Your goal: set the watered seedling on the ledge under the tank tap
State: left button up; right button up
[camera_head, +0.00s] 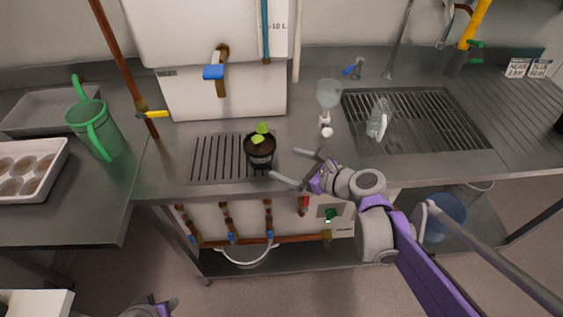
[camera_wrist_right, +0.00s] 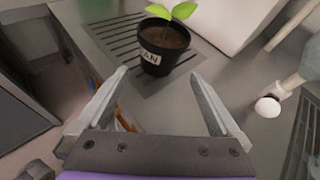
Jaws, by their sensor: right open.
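The seedling (camera_head: 260,152) is a small green-leaved plant in a black pot with a white label. It stands upright on the slotted drain grille (camera_head: 212,160) of the steel counter, near the grille's right end. The white tank (camera_head: 180,32) stands behind it, and its tap (camera_head: 220,72) with a blue handle is above and left of the pot. My right gripper (camera_head: 296,166) is open and empty, just right of and in front of the pot. In the right wrist view the pot (camera_wrist_right: 164,50) is beyond the fingertips, apart from them. My left gripper (camera_head: 158,308) shows only partly at the bottom edge.
A green watering can (camera_head: 97,130) stands left of a brown pipe (camera_head: 122,62). A white tray of pots (camera_head: 40,172) is at far left. Bare counter lies around the pot's right side.

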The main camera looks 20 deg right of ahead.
jog(key=s+a+f+n+g+h, duration=0.1)
jog(key=s+a+f+n+g, duration=0.25)
jog(key=s+n, duration=0.35)
jog(key=s+a+f+n+g+h, duration=0.15)
jog(key=s+f+n, duration=0.3)
jog(key=n, duration=0.55)
jog(key=s+d+f+n+g+h, duration=0.2)
jog(key=s+n, duration=0.5)
jog(key=n, duration=0.5)
jog(key=shift+s+d+f+h, duration=0.3)
jog(key=shift+d+h, duration=0.25)
jog(key=shift+h, duration=0.3)
notch_tip(320, 180, up, 6)
jog(key=w+p, duration=0.1)
jog(key=p, duration=0.4)
jog(key=shift+r+p, duration=0.2)
jog(key=shift+p, duration=0.15)
jog(key=shift+w, duration=0.1)
